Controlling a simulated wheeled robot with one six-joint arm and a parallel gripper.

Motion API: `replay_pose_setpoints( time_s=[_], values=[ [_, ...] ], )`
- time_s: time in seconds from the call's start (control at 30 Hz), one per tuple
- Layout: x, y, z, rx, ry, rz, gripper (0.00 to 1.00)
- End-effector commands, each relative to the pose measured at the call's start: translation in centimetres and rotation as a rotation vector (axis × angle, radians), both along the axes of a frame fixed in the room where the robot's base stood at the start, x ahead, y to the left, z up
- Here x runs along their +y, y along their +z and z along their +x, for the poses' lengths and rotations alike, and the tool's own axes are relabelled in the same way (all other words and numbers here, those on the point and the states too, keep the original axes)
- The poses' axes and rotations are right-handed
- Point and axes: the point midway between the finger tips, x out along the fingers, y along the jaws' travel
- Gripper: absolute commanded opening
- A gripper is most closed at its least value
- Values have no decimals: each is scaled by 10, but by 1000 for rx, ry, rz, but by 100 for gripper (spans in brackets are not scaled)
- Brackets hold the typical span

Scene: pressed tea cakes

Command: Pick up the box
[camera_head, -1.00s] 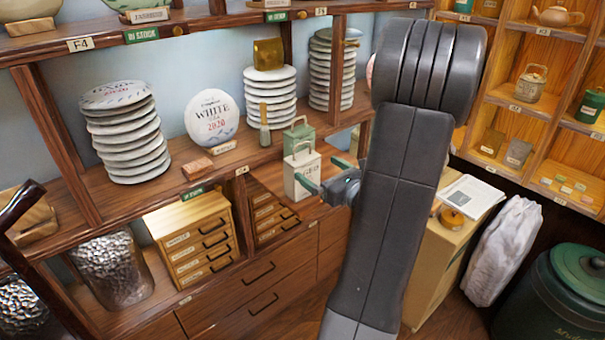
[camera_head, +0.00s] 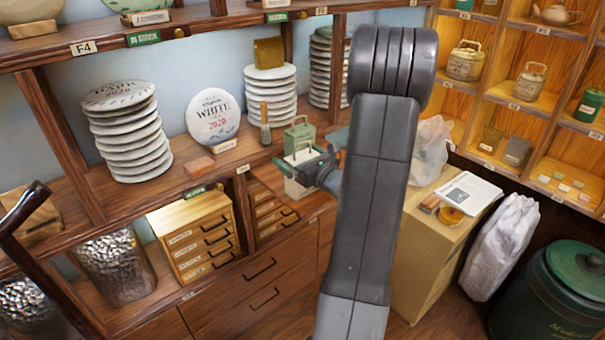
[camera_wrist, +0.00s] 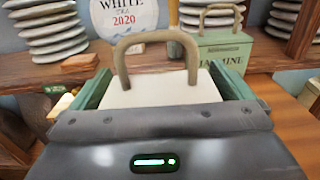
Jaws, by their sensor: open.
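A cream box (camera_head: 297,188) with an arched handle stands upright on the shelf edge, partly hidden behind my gripper (camera_head: 306,162). In the wrist view, the cream box (camera_wrist: 162,92) lies between the two green fingers of my gripper (camera_wrist: 162,86). The fingers are open, one on each side of it; whether they touch its sides cannot be told. The handle rises above them. A green box (camera_head: 299,134) with a similar handle stands just behind; it also shows in the wrist view (camera_wrist: 225,52), labelled as jasmine.
Stacked white tea cakes (camera_head: 127,133) and a round white cake (camera_head: 215,117) stand on the shelf at left. A small wooden drawer chest (camera_head: 195,240) is below. A wooden cabinet (camera_head: 420,265) stands right of my arm.

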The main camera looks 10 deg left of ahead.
Motion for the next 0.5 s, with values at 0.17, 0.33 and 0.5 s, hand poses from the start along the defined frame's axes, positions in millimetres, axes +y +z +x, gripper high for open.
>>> replay_pose_setpoints(
  time_s=[0.17,0.33,0.5],
  values=[
    [0,0,0,0,0,0,69],
    [0,0,0,-1,0,1,56],
    [0,2,0,-1,0,1,56]
  ],
)
